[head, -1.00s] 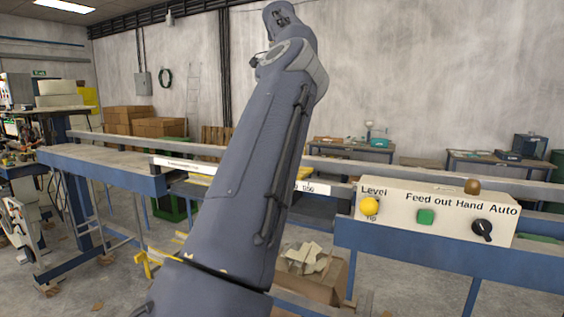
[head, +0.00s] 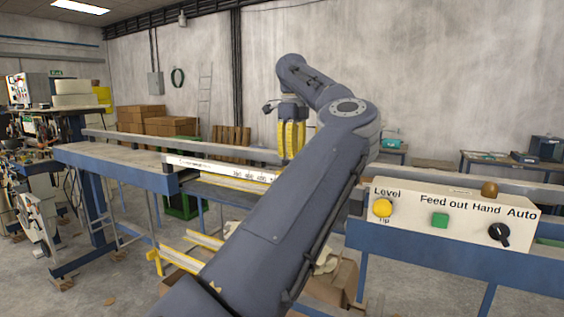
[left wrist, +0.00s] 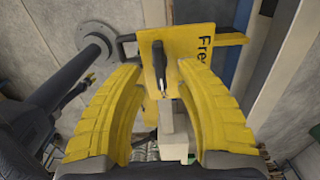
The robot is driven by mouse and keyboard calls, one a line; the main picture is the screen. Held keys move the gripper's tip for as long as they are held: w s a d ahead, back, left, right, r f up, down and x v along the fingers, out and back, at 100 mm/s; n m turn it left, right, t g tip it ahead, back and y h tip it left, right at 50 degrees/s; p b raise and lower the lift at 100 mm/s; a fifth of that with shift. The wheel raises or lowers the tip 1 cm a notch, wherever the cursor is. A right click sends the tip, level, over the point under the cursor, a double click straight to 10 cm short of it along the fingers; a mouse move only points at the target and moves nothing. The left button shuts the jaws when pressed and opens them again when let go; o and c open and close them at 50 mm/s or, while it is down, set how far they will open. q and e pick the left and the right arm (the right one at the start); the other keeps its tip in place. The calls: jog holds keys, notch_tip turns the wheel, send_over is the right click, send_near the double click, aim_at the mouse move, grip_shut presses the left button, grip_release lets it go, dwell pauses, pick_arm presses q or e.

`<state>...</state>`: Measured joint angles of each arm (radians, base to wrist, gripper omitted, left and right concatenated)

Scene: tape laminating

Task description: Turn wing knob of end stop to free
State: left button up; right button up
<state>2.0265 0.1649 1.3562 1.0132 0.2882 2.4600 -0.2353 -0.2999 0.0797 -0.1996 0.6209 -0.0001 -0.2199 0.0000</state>
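The end stop shows in the left wrist view as a yellow plate (left wrist: 192,52) with the word "Free" partly visible at its right. Its black wing knob (left wrist: 159,66) stands upright in the picture, between my left gripper's fingertips in this view. Both yellow fingers (left wrist: 162,78) are spread apart, with a gap on each side of the knob. In the head view my left gripper (head: 291,152) points down over the measuring rail (head: 222,169). The end stop cannot be made out there. My right gripper is not in view.
A control box (head: 455,212) with a yellow button, green button and black switch sits on the blue rail at the right. A blue-edged bench (head: 115,168) stands left. A cardboard box (head: 330,285) is on the floor below. In the left wrist view a pale block (left wrist: 174,130) lies below the knob.

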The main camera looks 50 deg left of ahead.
pick_arm(q)
jog(key=shift+f, duration=1.45)
grip_shut()
